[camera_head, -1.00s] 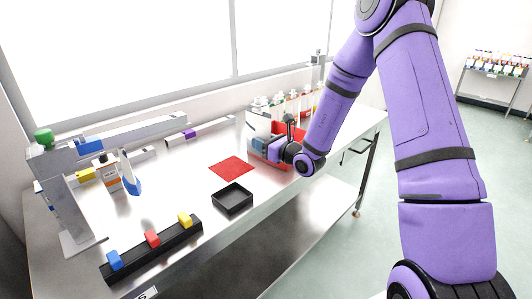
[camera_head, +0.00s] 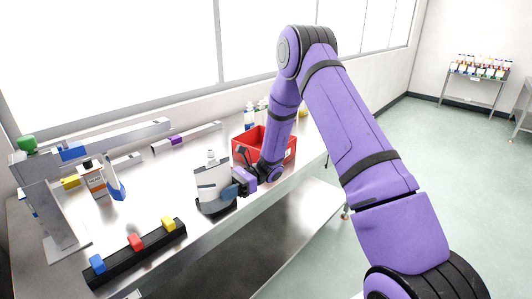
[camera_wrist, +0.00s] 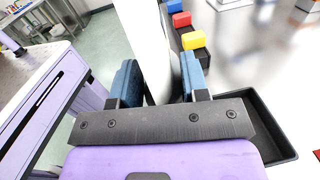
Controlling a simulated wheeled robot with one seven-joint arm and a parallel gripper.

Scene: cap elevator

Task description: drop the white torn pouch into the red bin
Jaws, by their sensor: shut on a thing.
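I cannot see a tear. The red bin (camera_head: 246,143) stands behind and to the right of my gripper, partly hidden by my arm.
A black rack (camera_head: 120,262) with blue, red and yellow blocks lies along the front edge at left. A grey stand with a green knob (camera_head: 26,144) and a white-and-orange bottle (camera_head: 94,182) are behind it. Bottles (camera_head: 250,116) stand behind the bin.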

